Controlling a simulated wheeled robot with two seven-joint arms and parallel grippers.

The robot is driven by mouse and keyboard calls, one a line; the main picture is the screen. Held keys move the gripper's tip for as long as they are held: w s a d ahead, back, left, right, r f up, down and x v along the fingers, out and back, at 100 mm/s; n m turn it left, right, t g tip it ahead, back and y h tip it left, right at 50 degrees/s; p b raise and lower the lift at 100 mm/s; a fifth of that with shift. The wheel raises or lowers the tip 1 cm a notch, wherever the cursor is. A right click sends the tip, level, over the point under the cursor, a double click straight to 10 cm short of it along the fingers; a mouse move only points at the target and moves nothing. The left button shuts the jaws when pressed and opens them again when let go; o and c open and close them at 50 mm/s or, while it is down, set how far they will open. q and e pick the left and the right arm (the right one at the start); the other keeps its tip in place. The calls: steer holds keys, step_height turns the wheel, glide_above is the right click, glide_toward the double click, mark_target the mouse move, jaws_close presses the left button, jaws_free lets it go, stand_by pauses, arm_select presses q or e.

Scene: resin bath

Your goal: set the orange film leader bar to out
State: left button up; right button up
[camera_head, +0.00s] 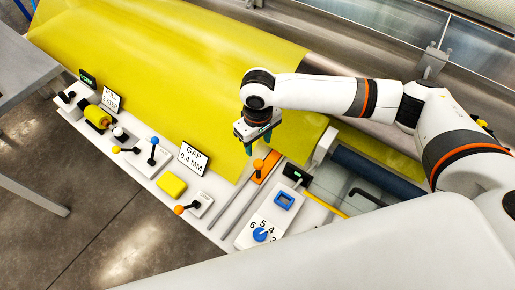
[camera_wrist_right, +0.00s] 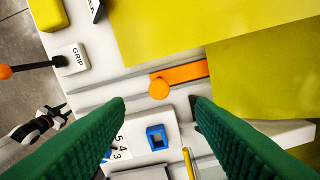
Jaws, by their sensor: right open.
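The orange film leader bar (camera_head: 268,166) is a flat strip with an orange ball knob (camera_head: 258,164), at the inner end of a pale slotted track on the white panel. The right wrist view shows the bar (camera_wrist_right: 188,73) with its far end at the yellow film and its knob (camera_wrist_right: 159,88) at the near end. My right gripper (camera_head: 258,143) is open and empty, pointing down close to the knob. In the wrist view its green fingertips (camera_wrist_right: 158,101) stand on either side of the knob's line, with no contact visible. My left gripper is not in the head view.
Yellow film (camera_head: 180,70) covers the bath behind the panel. A GAP sign (camera_head: 193,158), yellow block (camera_head: 171,185), orange-knobbed GRIP lever (camera_head: 190,207) and numbered blue dial (camera_head: 262,235) are nearby. A blue square frame (camera_head: 284,200) sits right of the track.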

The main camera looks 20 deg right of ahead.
glide_above(258, 162)
steer(key=f, duration=0.4)
steer(key=shift+s+f+p, duration=0.2)
steer(key=shift+s+p, duration=0.1)
steer(key=shift+p, duration=0.05)
steer(key=f, duration=0.6)
steer(key=shift+w+f, duration=0.2)
steer(key=shift+f+p, duration=0.2)
steer(key=shift+p, duration=0.1)
steer(key=shift+f, duration=0.1)
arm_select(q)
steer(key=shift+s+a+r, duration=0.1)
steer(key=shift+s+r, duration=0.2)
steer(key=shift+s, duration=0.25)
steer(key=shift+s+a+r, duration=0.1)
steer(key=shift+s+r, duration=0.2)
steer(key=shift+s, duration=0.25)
arm_select(e)
jaws_close()
